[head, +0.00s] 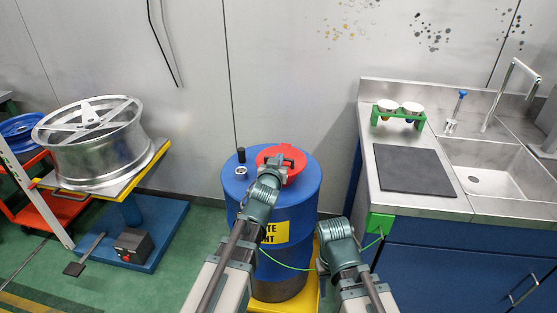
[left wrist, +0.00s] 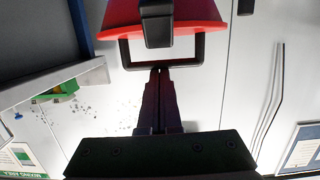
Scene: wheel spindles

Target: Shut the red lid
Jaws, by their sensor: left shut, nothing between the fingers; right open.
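The red lid (head: 296,172) is on top of the blue drum (head: 305,205) in the head view, partly hidden by my left gripper. It also fills the top middle of the left wrist view (left wrist: 195,14), with a black loop-shaped handle (left wrist: 198,55) in front of it. How far the lid is tilted is hard to tell. My left gripper (head: 284,160) is at the lid. Its fingers (left wrist: 159,72) are shut and empty, with the tips close to the black loop; contact is unclear. My right gripper (head: 338,232) is open, low in front of the drum's right side, its fingertips not clear.
A black cap (head: 241,155) and a small pale-rimmed opening (head: 241,171) are left on the drum top. A steel sink counter (head: 440,199) stands to the right. A wheel (head: 95,150) lies on a stand to the left. A thin green cable (head: 285,265) hangs in front.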

